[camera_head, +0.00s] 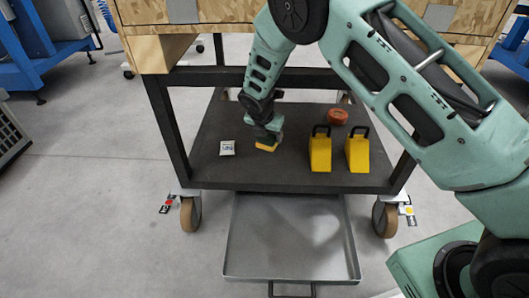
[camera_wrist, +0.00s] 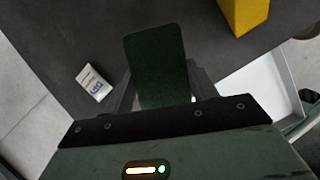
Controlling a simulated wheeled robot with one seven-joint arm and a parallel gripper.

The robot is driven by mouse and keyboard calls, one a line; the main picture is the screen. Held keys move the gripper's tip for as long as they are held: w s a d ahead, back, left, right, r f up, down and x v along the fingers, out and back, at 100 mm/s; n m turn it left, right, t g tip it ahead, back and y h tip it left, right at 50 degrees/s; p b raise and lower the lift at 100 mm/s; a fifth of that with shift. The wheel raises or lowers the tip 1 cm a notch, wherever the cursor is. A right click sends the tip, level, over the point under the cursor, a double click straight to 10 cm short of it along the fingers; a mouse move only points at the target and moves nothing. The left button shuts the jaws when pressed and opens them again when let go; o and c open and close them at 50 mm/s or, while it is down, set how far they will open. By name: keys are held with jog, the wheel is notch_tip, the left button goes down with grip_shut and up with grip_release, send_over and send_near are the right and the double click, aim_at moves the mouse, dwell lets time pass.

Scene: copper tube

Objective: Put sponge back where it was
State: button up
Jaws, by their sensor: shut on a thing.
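The sponge (camera_head: 266,147), yellow with a green side, is at the end of my gripper (camera_head: 268,132), low over the dark lower shelf (camera_head: 215,170) of the cart. In the wrist view the sponge's dark green face (camera_wrist: 155,62) shows between the two fingers, which are shut on it. I cannot tell whether the sponge touches the shelf. A small white packet (camera_head: 227,148) lies to its left, apart from it; the packet also shows in the wrist view (camera_wrist: 94,82).
Two yellow wedges with black handles, a left one (camera_head: 320,152) and a right one (camera_head: 357,152), stand right of the sponge. A round red-orange object (camera_head: 338,116) lies behind them. A metal tray (camera_head: 290,240) is on the floor before the cart. Bare shelf lies between packet and sponge.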

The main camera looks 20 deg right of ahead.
jog(key=shift+w+f, duration=0.15)
jog(key=shift+w, duration=0.2)
notch_tip(320, 180, down, 10)
jog(key=b, duration=0.5)
jog(key=shift+w+b, duration=0.1)
jog(key=shift+b, duration=0.3)
jog(key=shift+r, duration=0.2)
jog(key=shift+f, duration=0.1)
jog(key=o, duration=0.9)
